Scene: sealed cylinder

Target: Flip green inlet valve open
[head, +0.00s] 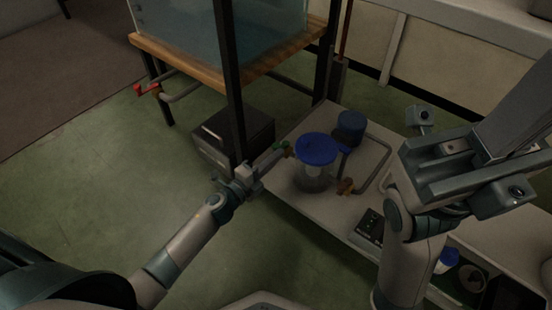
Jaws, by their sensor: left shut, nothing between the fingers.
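The green inlet valve handle (279,146) shows as a small green piece on the left side of the clear cylinder (313,178) with a blue lid (317,149). My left gripper (276,155) reaches in from the left. Its fingers are shut and empty, with the tips right at the green handle. I cannot tell if they touch it. The tips partly hide the valve, so the handle's exact angle is unclear. My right gripper (519,116) is raised at the right, away from the valve. Its fingertips do not show clearly.
The cylinder stands on a white bench (293,206) beside a blue-topped container (351,125) and a bent pipe. An orange-brown valve (346,186) is at its right. A water tank (190,30) on a wooden stand has a red valve (147,88). A black post rises near my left gripper.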

